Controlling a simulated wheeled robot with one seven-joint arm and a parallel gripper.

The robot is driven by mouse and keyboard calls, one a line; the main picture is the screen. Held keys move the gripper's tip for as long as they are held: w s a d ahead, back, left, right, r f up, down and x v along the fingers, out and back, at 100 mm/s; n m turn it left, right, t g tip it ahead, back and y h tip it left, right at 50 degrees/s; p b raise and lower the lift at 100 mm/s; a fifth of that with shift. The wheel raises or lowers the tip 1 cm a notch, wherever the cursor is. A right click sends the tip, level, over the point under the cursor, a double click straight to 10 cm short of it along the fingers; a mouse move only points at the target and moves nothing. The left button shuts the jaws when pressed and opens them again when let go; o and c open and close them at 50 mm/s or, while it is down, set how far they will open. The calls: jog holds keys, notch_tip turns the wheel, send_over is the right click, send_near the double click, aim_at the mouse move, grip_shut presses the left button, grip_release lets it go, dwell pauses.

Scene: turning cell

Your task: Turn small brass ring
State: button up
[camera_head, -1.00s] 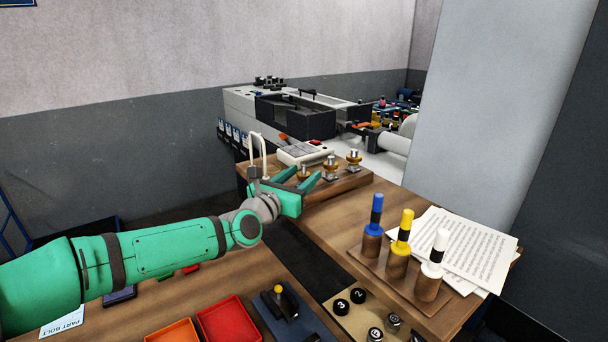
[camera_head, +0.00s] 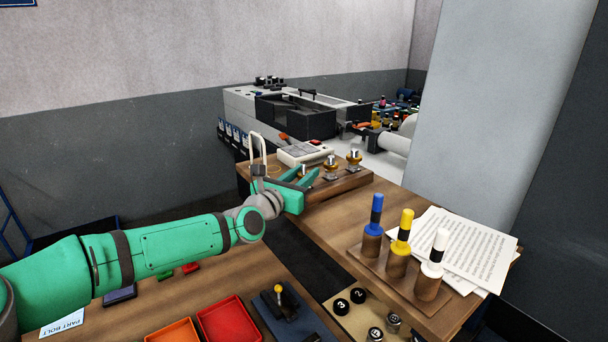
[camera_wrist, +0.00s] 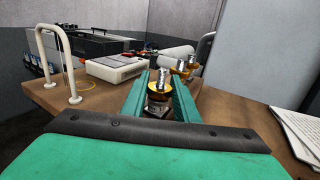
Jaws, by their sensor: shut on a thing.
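Several small brass rings on silver posts stand in a row on a wooden block (camera_head: 345,186) on the bench. The nearest brass ring (camera_wrist: 158,92) sits between the two green fingers of my gripper (camera_wrist: 159,95) in the wrist view, with its silver post top showing above it. In the head view my gripper (camera_head: 300,178) reaches the left end of the row, and its fingers partly hide this ring. The middle ring (camera_head: 331,167) and the right ring (camera_head: 354,158) stand free. My gripper is shut on the nearest ring.
A white curved handle (camera_wrist: 60,62) rises left of my gripper. A light box with panels (camera_wrist: 117,68) lies behind it. Blue, yellow and white-topped tools (camera_head: 403,235) stand at the right beside papers (camera_head: 463,245). Red and orange trays (camera_head: 228,320) are at the front.

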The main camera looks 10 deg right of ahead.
jog(key=shift+m+g+h, duration=2)
jog(key=shift+g, duration=0.6)
jog(key=shift+m+g, duration=0.4)
jog(key=shift+m+g+h, duration=0.8)
jog(key=shift+m+g, duration=0.4)
jog(key=shift+g, duration=0.6)
jog(key=shift+m+g, duration=0.3)
jog(key=shift+g, duration=0.2)
jog(key=o, duration=1.1)
jog(key=shift+c, duration=0.2)
jog(key=s+a, duration=0.1)
jog(key=a, duration=0.9)
jog(key=shift+s+a, duration=0.35)
